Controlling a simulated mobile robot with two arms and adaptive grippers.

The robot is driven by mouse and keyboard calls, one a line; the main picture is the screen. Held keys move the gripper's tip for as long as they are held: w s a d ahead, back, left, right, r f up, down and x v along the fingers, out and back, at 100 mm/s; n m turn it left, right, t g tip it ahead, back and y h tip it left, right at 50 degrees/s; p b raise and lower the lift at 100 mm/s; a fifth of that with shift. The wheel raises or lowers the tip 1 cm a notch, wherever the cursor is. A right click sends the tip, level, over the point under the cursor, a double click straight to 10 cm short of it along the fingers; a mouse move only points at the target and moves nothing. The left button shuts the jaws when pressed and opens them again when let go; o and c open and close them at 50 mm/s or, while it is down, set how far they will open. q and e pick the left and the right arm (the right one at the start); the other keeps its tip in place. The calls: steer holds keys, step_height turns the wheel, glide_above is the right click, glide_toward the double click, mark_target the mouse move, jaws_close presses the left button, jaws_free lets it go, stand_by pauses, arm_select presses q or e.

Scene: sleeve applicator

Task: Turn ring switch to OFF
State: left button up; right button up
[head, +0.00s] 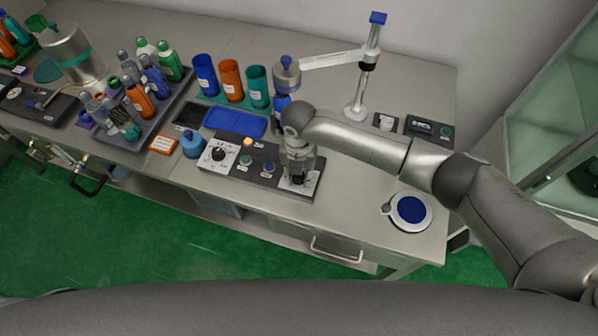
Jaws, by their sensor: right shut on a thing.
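A dark control panel (235,172) lies along the front of the bench. Its right end carries a pale plate (287,184), where my right gripper (298,179) points down and is shut on what appears to be the ring switch. The fingers hide most of the switch, so its setting cannot be read. The panel also has a white dial with a black knob (218,154) at its left end, and a green button (245,160) and a blue button (268,168) in the middle. My left gripper is not in view.
Blue (205,74), orange (231,80) and teal (257,86) cups stand behind the panel, with a blue tray (234,122) before them. A round blue-topped dish (410,210) sits at the right. A stand (367,66) rises behind my right arm. Bottles crowd the left.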

steer(key=o, duration=1)
step_height(320, 180, up, 12)
steer(key=shift+s+f, duration=0.1)
stand_by(0.6)
